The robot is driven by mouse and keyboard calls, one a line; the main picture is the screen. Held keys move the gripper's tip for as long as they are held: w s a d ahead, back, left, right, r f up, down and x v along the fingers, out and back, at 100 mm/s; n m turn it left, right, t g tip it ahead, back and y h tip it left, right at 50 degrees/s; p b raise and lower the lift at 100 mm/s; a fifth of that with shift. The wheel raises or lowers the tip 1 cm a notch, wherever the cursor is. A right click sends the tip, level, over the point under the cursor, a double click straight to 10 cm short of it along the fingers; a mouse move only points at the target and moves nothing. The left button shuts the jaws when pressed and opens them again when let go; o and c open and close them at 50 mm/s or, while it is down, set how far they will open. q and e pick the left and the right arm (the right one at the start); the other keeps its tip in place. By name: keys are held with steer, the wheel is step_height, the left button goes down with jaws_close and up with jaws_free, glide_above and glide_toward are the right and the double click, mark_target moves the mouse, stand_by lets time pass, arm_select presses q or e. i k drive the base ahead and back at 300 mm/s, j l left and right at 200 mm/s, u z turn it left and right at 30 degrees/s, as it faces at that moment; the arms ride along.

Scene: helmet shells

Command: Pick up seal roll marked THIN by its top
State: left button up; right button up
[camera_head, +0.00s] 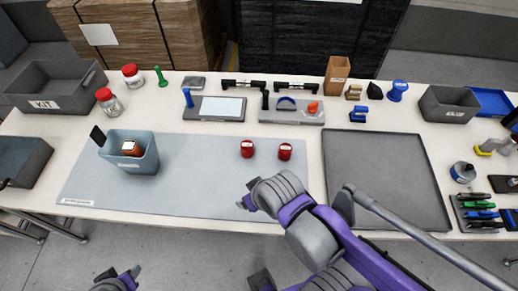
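Two small red rolls with pale top labels stand upright on the grey-blue mat (200,180): a left roll (247,149) and a right roll (285,152). The label print is too small to read, so I cannot tell which is marked THIN. Another red item with a white label (131,149) sits in the blue-grey bin (140,163). My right gripper (247,195) is in front of the left roll, nearer the table's front edge, fingertips apart and empty. My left gripper (119,273) is low at the bottom left, off the table, with its tips apart and nothing visible between them.
A dark grey tray (385,185) lies right of the rolls. Behind the mat stand tools, a grey plate (214,108) and red-lidded jars (109,102). A KIT bin (55,88) is at far left. The mat around the rolls is clear.

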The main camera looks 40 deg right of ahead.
mark_target(247, 147)
steer(key=l+z, duration=0.1)
steer(key=z, duration=0.4)
steer(key=l+z, duration=0.1)
steer(key=z, duration=0.4)
